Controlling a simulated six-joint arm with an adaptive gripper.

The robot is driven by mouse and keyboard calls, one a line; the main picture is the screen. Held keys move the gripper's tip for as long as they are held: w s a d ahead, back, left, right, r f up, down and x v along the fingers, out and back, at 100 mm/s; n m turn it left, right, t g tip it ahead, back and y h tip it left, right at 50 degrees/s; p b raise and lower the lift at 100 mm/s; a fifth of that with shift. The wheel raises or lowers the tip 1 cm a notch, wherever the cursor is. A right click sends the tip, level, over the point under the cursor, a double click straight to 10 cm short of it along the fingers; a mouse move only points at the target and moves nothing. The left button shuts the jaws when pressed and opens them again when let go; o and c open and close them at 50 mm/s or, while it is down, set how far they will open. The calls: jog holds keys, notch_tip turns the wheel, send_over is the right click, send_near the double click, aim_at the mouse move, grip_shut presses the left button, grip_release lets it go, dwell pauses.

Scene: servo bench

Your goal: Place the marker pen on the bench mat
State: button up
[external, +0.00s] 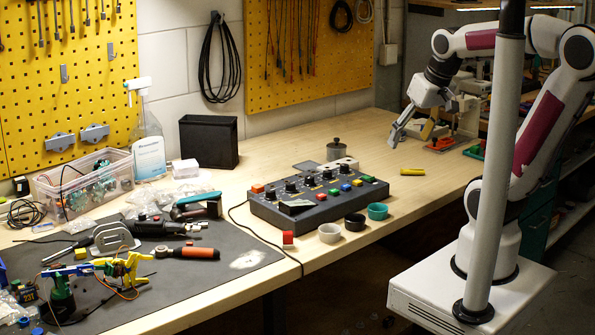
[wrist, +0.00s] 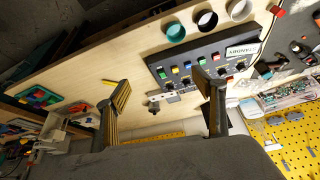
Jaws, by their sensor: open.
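A short yellow stick (external: 412,171), which looks like the marker pen, lies on bare wood right of the black control box. In the wrist view the yellow stick (wrist: 110,82) is just beyond the left finger's tip, outside the gap between the fingers. The dark bench mat (external: 205,282) covers the left front of the bench and holds tools; its front right part is bare except for a pale smudge. My gripper (external: 394,138) is over the right part of the bench, beyond the pen in the external view. In the wrist view my gripper (wrist: 164,88) is open and empty.
The control box (external: 320,205) stands between pen and mat. Three small cups, grey (external: 329,233), black (external: 354,222) and teal (external: 378,211), line its front beside a red cube (external: 288,238). A spray bottle (external: 147,135) and clear bin (external: 85,185) stand behind the mat.

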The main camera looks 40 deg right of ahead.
jog(key=shift+n+t+y, duration=0.3)
jog(key=shift+n+t, duration=0.1)
jog(key=shift+n, duration=0.5)
jog(key=s+a, duration=0.2)
jog(key=s, duration=0.1)
jog(key=s+a+f, duration=0.1)
jog(key=shift+s, duration=0.35)
jog(key=c, duration=1.1)
jog(key=shift+o, duration=0.2)
